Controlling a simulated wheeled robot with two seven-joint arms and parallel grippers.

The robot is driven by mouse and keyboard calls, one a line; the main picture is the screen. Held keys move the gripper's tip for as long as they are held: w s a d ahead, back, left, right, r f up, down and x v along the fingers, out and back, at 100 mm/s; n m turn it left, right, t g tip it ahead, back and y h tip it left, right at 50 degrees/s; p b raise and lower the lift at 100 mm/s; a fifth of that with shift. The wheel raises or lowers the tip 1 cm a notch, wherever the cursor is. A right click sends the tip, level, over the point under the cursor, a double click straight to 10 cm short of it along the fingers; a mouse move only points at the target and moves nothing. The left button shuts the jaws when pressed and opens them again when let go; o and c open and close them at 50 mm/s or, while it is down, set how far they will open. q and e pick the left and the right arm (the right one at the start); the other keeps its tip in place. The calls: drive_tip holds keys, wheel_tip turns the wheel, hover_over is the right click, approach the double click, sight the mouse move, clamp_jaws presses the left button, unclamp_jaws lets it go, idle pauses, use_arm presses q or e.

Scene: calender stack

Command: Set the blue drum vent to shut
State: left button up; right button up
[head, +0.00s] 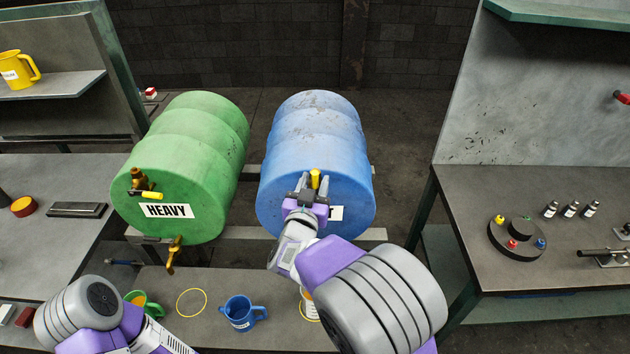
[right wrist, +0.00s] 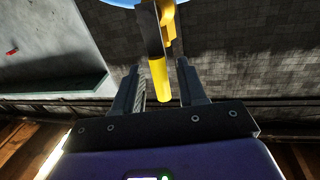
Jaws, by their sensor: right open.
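The blue drum (head: 316,128) lies on its side on a stand, its round end facing me. A yellow vent handle (head: 315,177) stands upright on that end, near the top. My right gripper (head: 314,184) is open at the drum's end, with one finger on each side of the handle. In the right wrist view the yellow handle (right wrist: 160,82) shows between the open fingers, with clear space beside it. I cannot tell whether a finger touches it. The gripper hides the lower drum face and most of a white label. My left gripper is out of view.
A green drum (head: 190,165) labelled HEAVY, with brass taps, lies to the left. A blue mug (head: 240,313), a green mug (head: 146,304) and yellow rings stand on the low shelf below. A workbench (head: 480,200) with a knobbed black disc (head: 517,240) is at right.

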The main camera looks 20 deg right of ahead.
drive_tip(key=shift+w+d, duration=0.3)
drive_tip(key=shift+w, duration=0.3)
clamp_jaws()
